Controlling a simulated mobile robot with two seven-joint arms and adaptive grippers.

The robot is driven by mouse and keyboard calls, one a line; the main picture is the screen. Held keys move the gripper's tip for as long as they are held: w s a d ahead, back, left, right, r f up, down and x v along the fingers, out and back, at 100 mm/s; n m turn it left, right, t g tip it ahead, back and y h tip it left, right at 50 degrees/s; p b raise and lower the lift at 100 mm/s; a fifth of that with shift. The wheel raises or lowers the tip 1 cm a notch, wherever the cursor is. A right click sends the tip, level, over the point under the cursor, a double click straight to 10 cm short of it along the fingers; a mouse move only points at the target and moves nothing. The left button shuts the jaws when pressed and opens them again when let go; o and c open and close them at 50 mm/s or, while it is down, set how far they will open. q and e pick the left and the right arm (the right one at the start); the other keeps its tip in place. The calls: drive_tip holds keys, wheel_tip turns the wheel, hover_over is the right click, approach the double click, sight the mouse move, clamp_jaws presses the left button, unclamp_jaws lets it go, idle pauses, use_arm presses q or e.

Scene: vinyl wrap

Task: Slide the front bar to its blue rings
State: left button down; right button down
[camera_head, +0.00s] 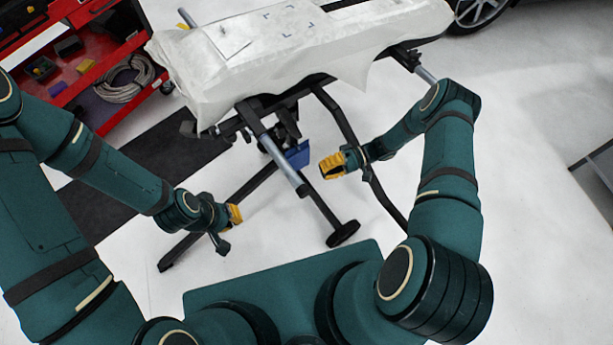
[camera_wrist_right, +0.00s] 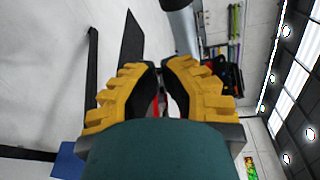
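The stand under the covered panel has a silver-and-black bar (camera_head: 281,158) slanting down toward me in the head view. I cannot make out blue rings; a blue piece (camera_head: 297,155) sits beside this bar. My right gripper (camera_head: 331,166) has yellow fingers and is right of the bar's lower end, apart from it. In the right wrist view its fingers (camera_wrist_right: 160,75) show a narrow gap with nothing seen between them; a silver tube (camera_wrist_right: 183,28) lies beyond the tips. My left gripper (camera_head: 234,218) is low, left of the bar, touching nothing visible; its finger gap is hidden.
A white-covered panel (camera_head: 300,45) lies on top of the stand. The stand's black legs (camera_head: 322,205) spread over the pale floor, with a curved black tube (camera_head: 352,140) near my right gripper. A red tool cart (camera_head: 95,75) stands at the upper left. A car wheel (camera_head: 478,10) is at the upper right.

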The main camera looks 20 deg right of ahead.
drive_tip(key=s+a+r+t+y+p, duration=0.1)
drive_tip(key=a, duration=0.5)
drive_tip(key=shift+s+a+r+n+y, duration=0.25)
drive_tip(key=shift+s+n+y, duration=0.05)
drive_tip(key=shift+s+n, duration=0.1)
idle(0.4)
drive_tip(key=shift+s+d, duration=0.2)
drive_tip(key=shift+s, duration=0.3)
